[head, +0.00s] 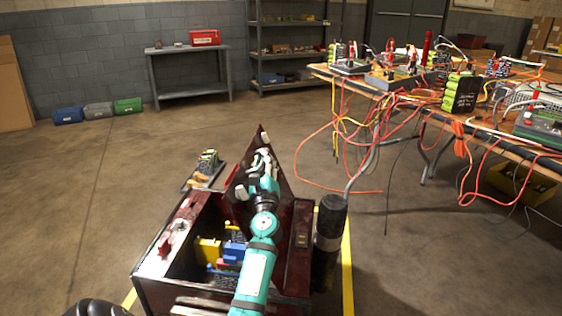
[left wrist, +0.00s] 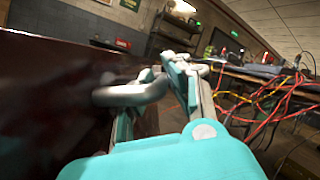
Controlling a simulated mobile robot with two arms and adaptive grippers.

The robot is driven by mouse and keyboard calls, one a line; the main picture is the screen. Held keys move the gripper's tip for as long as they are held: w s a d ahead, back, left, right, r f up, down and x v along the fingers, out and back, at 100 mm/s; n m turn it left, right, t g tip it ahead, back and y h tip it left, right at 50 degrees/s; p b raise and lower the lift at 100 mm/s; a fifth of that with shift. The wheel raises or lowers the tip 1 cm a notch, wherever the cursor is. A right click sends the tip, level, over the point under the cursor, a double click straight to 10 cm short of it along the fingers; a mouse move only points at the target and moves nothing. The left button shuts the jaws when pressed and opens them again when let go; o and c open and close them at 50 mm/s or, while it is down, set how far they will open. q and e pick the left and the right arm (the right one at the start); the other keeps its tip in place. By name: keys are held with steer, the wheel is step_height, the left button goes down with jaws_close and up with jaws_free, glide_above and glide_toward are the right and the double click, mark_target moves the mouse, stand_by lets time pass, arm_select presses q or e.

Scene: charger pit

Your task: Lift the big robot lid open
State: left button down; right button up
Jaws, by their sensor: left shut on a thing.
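The big robot is a dark red, box-like body (head: 160,262) on the floor in the head view. Its lid (head: 283,190) is raised and tilted at the far right side, so the inside shows, with yellow, blue and red parts. My left gripper (head: 262,163) is in front of the lid, partly covering it. In the left wrist view the lid's dark red face (left wrist: 45,100) fills the left. A metal handle (left wrist: 132,94) sticks out from it, and the left gripper's fingers (left wrist: 172,82) are shut on it. My right gripper is not in view.
A black cylinder (head: 329,240) stands against the robot's right side. A small tray-like item (head: 204,172) lies behind it. A table (head: 500,135) with batteries and hanging cables is at the right. The floor at left is clear.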

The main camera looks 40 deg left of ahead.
arm_select(q)
steer(key=shift+s+a+f+n+g, duration=0.3)
steer(key=shift+s+a+n, duration=0.3)
steer(key=shift+a, duration=0.15)
steer(key=c, duration=1.6)
jaws_free()
steer(key=v, duration=1.2)
steer(key=shift+f, duration=0.15)
